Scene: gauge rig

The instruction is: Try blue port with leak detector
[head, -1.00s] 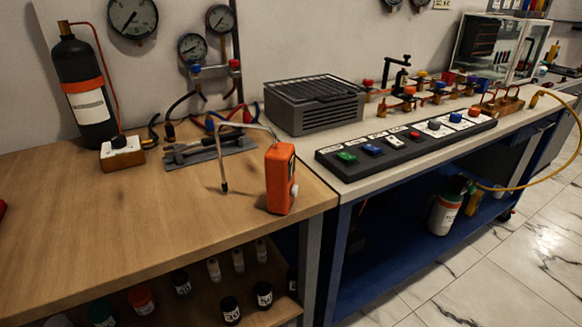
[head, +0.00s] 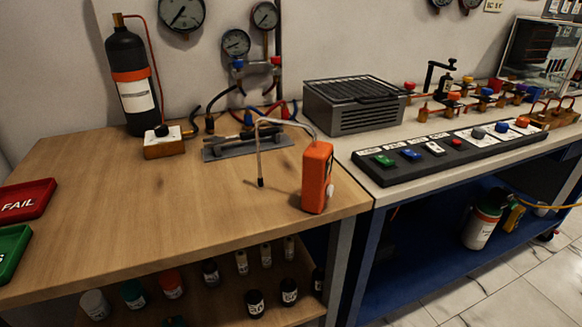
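The orange leak detector (head: 317,178) stands upright near the right front corner of the wooden bench. Its thin bent probe (head: 260,150) arches to the left and its tip hangs close to the bench top. A blue-capped fitting (head: 238,64) sits on the wall pipework below the gauges, beside a red one. Blue fittings also show on the rig at the right, and a blue button (head: 411,154) is on the dark panel. I cannot tell which of these is the blue port. Neither of my grippers is in view.
A black cylinder (head: 130,85) stands at the back left of the wooden bench (head: 130,215), by a small valve block (head: 164,144). A red FAIL tray (head: 26,199) and a green tray (head: 10,252) lie at the left edge. The middle of the bench is clear.

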